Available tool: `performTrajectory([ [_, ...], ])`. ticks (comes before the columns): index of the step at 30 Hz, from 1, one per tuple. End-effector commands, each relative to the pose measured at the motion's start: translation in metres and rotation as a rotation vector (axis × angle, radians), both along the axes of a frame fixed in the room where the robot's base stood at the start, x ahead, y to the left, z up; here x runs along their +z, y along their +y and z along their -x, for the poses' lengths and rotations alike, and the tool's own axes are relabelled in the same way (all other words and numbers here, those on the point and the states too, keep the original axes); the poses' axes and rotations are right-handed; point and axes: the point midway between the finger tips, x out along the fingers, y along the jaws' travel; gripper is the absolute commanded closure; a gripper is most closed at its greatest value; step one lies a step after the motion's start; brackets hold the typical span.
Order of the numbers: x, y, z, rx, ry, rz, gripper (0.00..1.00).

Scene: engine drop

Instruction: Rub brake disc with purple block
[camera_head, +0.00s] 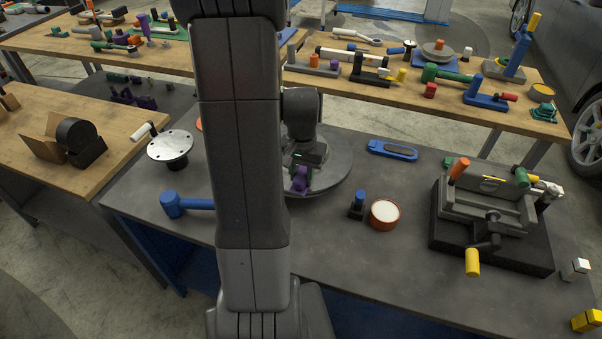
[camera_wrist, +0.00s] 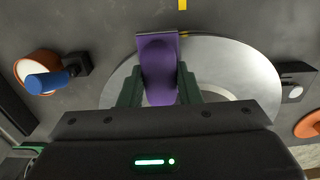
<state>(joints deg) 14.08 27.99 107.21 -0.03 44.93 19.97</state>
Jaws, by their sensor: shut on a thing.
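The brake disc (camera_head: 338,181) is a large flat grey disc on the dark workbench, partly hidden behind my arm. In the wrist view it is a broad silver disc (camera_wrist: 235,68) below the gripper. My gripper (camera_wrist: 159,88) has green fingers and is shut on the purple block (camera_wrist: 157,45). The purple block also shows in the head view (camera_head: 301,178), over the near part of the disc. In the wrist view it overlaps the disc's edge region. I cannot tell whether the block touches the disc's surface.
An orange-rimmed cup (camera_head: 385,213) and a small blue-topped part (camera_head: 358,203) stand right of the disc. A blue tool (camera_head: 392,150) lies behind them. A vise (camera_head: 485,215) stands at right. A blue hammer (camera_head: 172,204) and a holed flange (camera_head: 169,146) are at left.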

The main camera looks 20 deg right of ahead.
Motion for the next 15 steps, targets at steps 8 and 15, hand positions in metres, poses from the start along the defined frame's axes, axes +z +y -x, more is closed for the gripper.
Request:
performTrajectory([
  [8,0.001,0.009,-0.007,0.003,-0.002,0.0,0.94],
  [15,0.0,0.017,-0.012,0.001,-0.002,0.0,0.94],
])
